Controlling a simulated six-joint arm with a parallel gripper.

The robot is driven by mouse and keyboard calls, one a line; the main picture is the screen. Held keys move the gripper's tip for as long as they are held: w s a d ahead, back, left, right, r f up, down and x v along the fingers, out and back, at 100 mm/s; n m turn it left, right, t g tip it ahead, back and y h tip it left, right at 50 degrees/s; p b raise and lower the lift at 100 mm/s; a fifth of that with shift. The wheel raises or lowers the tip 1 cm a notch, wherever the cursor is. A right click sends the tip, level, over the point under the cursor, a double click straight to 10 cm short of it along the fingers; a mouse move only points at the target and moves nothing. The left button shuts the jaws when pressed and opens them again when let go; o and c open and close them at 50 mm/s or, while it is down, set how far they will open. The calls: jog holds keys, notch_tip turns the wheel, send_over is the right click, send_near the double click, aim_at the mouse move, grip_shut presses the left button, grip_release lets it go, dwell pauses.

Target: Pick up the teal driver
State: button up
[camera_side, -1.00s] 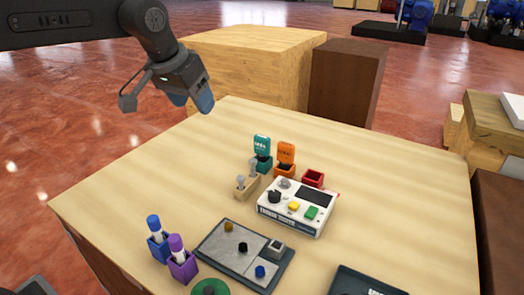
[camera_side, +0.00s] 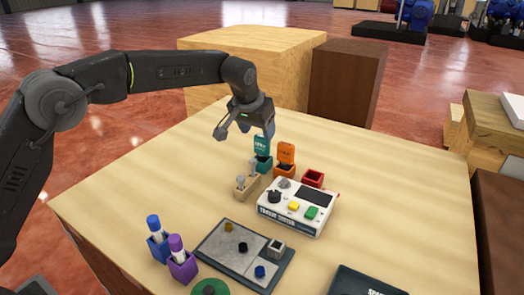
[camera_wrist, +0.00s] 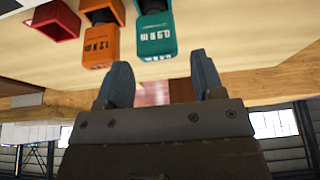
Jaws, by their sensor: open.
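The teal driver (camera_side: 262,147) stands upright in a teal holder (camera_side: 264,164) towards the back of the table, left of the orange driver (camera_side: 286,153). In the wrist view the teal driver (camera_wrist: 155,36) shows just beyond my fingertips, a little left of the middle between them. My gripper (camera_side: 257,130) is above and just behind the teal driver. In the wrist view my gripper (camera_wrist: 160,82) has its two blue-grey fingers apart with nothing between them. From the side view the gap between my fingers and the driver is hard to judge.
The orange driver (camera_wrist: 100,45) stands close beside the teal one. An empty red holder (camera_side: 313,178), a white torque tester (camera_side: 290,207) and a small wooden block with two bits (camera_side: 246,185) are near. Large boxes (camera_side: 255,60) stand behind the table. The left table area is clear.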

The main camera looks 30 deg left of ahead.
aim_at(260, 138)
jog(key=shift+s+x, duration=0.1)
jog(key=shift+x, duration=1.4)
jog(key=shift+s+x, duration=0.15)
jog(key=shift+x, duration=1.4)
jog(key=shift+d, duration=0.15)
jog(key=c, duration=0.9)
jog(key=shift+c, duration=0.3)
